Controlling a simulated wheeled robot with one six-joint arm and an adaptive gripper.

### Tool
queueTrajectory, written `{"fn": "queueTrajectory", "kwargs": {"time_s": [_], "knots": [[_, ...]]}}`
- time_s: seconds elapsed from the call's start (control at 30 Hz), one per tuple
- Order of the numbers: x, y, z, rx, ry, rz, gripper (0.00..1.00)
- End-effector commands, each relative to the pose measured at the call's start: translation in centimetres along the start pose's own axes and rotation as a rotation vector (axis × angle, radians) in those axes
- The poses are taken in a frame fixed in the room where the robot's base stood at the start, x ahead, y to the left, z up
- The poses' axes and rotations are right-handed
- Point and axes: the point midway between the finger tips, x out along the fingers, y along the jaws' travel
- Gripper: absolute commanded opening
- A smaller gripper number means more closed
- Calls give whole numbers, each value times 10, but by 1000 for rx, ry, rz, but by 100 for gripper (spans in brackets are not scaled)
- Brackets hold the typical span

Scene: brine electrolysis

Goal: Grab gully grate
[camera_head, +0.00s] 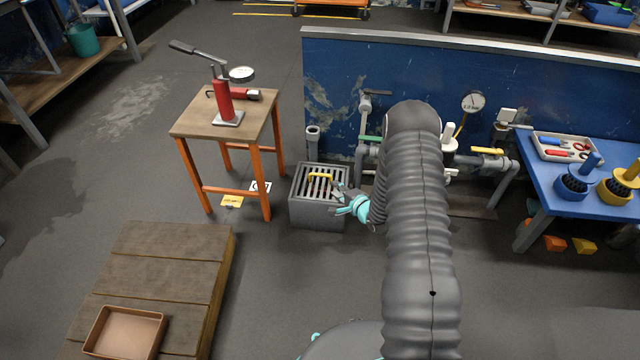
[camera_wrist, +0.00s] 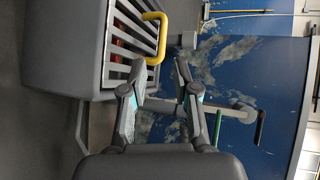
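The gully grate (camera_head: 311,186) is a set of light metal bars on top of a grey box (camera_head: 318,215) on the floor. A yellow handle (camera_head: 320,177) rises from the grate. The wrist view shows the grate bars (camera_wrist: 122,25) at the upper left and the handle (camera_wrist: 162,38) just beyond the fingertips. My gripper (camera_head: 339,188) is at the right side of the box top, close to the handle. In the wrist view my gripper (camera_wrist: 160,67) is open, with nothing between its fingers. Whether a fingertip touches the handle is not clear.
Something red (camera_wrist: 118,42) shows beneath the bars. A wooden-topped orange stand (camera_head: 190,122) with a red hand pump (camera_head: 224,100) is left of the box. A blue wall (camera_head: 335,110) with pipes and valves stands behind.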

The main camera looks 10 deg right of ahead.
Motion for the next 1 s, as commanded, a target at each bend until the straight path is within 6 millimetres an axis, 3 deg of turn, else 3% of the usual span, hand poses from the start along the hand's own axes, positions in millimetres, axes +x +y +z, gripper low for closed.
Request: {"fn": "queueTrajectory", "kwargs": {"time_s": [0.4,0.67,1.0], "knots": [[69,0,0,-2,-2,0,30],[85,-1,-2,-2,0,-1,30],[126,-2,-10,-4,-2,1,30]]}}
